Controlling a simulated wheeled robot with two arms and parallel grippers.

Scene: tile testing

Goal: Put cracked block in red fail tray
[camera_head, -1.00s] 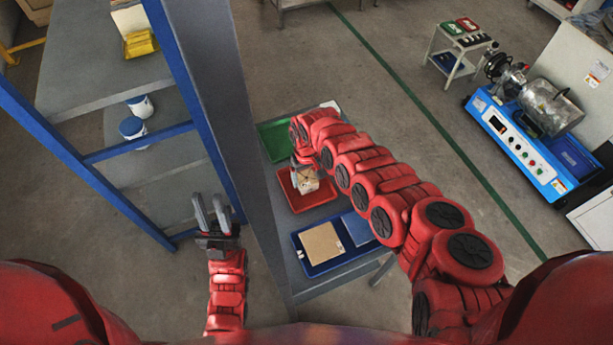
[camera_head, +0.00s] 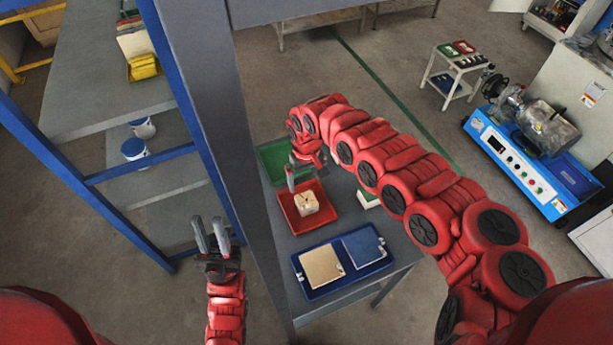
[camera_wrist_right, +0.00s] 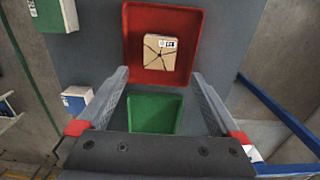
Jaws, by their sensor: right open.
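The cracked block (camera_head: 306,203) is beige with dark crack lines and a small label. It lies inside the red tray (camera_head: 328,218) on the grey table. In the right wrist view the block (camera_wrist_right: 160,53) sits in the red tray (camera_wrist_right: 135,18) with bare tray around it. My right gripper (camera_head: 305,180) is above the trays, close to the block. In the wrist view its fingers (camera_wrist_right: 163,90) are wide apart with nothing between them, and apart from the block. My left gripper (camera_head: 212,235) is empty, with its fingers apart, left of the table by the blue frame.
A green tray (camera_head: 270,158) is behind the red tray. A blue tray (camera_head: 312,291) in front holds a beige tile (camera_head: 322,266) and a blue tile (camera_head: 362,247). A white-and-green block (camera_head: 368,199) stands right of the red tray. A grey post (camera_head: 235,150) rises left of the table.

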